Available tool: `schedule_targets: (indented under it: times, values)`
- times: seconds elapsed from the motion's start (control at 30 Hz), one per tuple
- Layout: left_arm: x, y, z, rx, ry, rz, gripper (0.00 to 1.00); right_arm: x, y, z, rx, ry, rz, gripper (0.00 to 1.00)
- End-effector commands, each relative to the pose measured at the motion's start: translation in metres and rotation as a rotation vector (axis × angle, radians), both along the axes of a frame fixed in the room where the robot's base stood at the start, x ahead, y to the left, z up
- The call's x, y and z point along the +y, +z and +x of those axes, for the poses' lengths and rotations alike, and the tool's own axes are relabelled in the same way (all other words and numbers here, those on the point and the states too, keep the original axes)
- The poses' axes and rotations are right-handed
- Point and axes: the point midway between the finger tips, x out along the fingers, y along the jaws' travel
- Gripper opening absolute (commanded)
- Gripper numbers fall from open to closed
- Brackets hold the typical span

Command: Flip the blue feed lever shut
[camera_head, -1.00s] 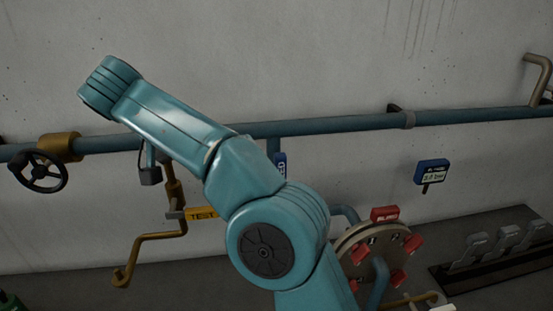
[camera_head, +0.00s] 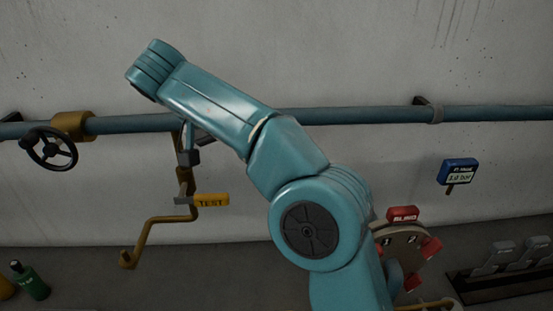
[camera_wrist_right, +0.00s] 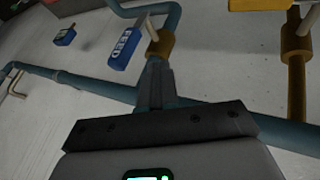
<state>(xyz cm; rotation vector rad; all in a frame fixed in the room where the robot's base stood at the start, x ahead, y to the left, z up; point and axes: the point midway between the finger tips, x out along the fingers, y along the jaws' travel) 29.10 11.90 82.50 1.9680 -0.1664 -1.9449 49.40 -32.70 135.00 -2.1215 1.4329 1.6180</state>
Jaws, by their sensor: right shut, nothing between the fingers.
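The blue feed lever (camera_wrist_right: 126,46), with white FEED lettering, shows in the right wrist view beside a brass valve body (camera_wrist_right: 160,46) on a blue branch pipe. It slants up and to the right in that view. My right gripper (camera_wrist_right: 155,82) is shut and empty, with its fingertips just below the valve body in the picture. I cannot tell whether they touch it. In the head view my right arm covers the lever and its own gripper. My left gripper is in neither view.
A blue main pipe (camera_head: 480,114) runs along the wall. A red-tagged flange (camera_head: 398,240) and a blue gauge (camera_head: 459,171) are at right.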

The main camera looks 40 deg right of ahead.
Motion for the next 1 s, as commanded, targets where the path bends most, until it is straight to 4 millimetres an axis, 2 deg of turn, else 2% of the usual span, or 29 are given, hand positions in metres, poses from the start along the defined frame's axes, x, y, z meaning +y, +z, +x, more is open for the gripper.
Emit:
schedule_targets:
  times: [0.03,0.3,0.4,0.57,1.0]
  values:
    - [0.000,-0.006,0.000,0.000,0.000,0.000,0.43,-0.009,-0.012,-0.002,0.003,-0.003,0.000,0.00]
    - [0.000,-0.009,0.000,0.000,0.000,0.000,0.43,-0.046,-0.051,-0.005,0.001,-0.005,0.001,0.00]
    - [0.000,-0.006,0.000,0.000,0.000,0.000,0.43,-0.059,-0.049,-0.016,-0.001,-0.004,0.001,0.00]
    - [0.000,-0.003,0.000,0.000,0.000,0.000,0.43,-0.070,-0.049,-0.025,0.000,-0.002,0.000,0.00]
    - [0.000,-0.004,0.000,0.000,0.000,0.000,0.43,-0.072,-0.050,-0.027,-0.002,-0.001,0.001,0.00]
